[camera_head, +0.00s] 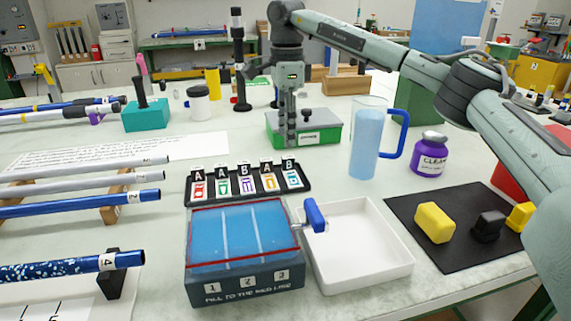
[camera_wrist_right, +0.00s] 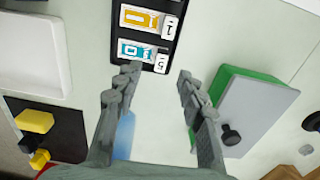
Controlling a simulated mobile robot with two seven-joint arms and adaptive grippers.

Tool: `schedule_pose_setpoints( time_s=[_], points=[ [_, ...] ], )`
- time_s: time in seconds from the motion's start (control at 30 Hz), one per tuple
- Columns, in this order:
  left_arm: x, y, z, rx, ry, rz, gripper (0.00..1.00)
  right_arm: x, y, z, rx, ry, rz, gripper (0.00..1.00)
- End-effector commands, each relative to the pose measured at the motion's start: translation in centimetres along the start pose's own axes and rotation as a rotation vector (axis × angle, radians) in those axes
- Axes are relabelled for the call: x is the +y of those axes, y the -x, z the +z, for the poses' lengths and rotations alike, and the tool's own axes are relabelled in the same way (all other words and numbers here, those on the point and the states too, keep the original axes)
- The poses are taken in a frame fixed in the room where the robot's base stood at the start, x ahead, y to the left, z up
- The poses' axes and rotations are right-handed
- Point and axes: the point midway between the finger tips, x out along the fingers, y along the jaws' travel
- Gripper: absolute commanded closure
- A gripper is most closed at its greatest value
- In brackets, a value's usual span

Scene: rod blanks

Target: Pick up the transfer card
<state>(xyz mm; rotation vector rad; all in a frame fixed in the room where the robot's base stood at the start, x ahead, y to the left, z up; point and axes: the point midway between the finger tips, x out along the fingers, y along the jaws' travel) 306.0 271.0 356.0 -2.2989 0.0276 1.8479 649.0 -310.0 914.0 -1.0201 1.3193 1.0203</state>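Several white cards with coloured symbols and small label tabs stand in a black rack (camera_head: 250,197) in the middle of the table. I cannot tell which is the transfer card. The rack's end also shows at the top of the right wrist view, with an orange-marked card (camera_wrist_right: 139,18) and a teal-marked card (camera_wrist_right: 137,50) nearest my fingers. My right gripper (camera_head: 291,118) points down, behind the rack in the head view, by the green box. Its fingers (camera_wrist_right: 156,84) are spread and empty, apart from the cards. My left gripper is not in view.
A green box with grey lid and black knob (camera_head: 313,138) is close to my right gripper. A blue-filled pitcher (camera_head: 366,145) stands to the right. A blue tank (camera_head: 240,240) and white tray (camera_head: 360,245) are in front of the rack. Rods (camera_head: 80,208) lie left.

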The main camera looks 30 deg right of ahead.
Motion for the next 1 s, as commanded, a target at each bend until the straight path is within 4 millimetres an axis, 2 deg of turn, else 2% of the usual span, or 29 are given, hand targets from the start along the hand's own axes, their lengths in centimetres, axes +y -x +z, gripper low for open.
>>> schedule_pose_setpoints(
  time_s=[0.4,0.67,1.0],
  points=[
    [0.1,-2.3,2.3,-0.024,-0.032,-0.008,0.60,-0.2,-5.3,-0.5,0.000,0.000,0.001,0.60],
    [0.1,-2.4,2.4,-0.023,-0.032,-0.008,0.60,-0.2,-5.7,-0.4,-0.001,0.000,0.000,0.60],
    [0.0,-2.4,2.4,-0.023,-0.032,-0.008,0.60,-0.2,-5.7,-0.4,-0.001,0.000,-0.001,1.00]
  ],
)
